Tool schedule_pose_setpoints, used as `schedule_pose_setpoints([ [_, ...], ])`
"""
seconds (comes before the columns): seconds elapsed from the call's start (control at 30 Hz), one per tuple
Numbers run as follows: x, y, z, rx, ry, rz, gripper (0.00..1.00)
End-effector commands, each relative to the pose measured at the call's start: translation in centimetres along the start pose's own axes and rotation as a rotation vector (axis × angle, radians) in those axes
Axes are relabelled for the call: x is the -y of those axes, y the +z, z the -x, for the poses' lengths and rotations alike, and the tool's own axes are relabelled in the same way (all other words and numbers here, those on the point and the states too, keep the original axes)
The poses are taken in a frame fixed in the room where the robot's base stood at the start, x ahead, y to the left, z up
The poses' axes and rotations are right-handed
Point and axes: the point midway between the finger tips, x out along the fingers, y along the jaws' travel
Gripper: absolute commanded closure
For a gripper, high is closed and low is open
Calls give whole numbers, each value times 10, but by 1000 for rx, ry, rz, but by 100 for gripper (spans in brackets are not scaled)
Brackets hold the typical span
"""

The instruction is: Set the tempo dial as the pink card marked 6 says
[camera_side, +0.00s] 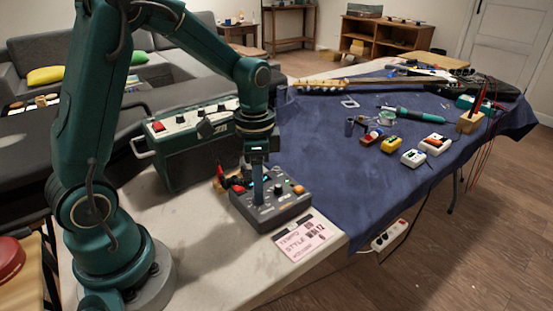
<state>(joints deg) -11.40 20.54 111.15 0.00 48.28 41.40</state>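A dark grey control box (292,205) with several small knobs, an orange button and a small lit display lies on the pale table top. The tempo dial cannot be told apart from the other knobs at this size. My gripper (257,198) points straight down over the left part of the box, its fingertips at or just above the panel. The fingers hide part of the panel, and I cannot tell whether they touch a knob. A pink card (305,237) with printed lines, including "TEMPO" and "STYLE", lies flat in front of the box. Most of its print is too small to read.
A dark green amplifier (185,150) stands close behind and left of the box. A blue cloth (325,165) covers the table to the right, with small pedals (391,144), a soldering iron (405,112) and a guitar (345,84). A power strip (389,236) is at the table's right side.

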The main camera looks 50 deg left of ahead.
Motion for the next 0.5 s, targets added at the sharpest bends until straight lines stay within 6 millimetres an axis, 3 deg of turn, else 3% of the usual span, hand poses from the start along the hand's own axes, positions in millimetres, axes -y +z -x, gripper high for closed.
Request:
schedule_pose_setpoints([
  [0.5, 0, 0, -10, 2, 1, 0, 64],
])
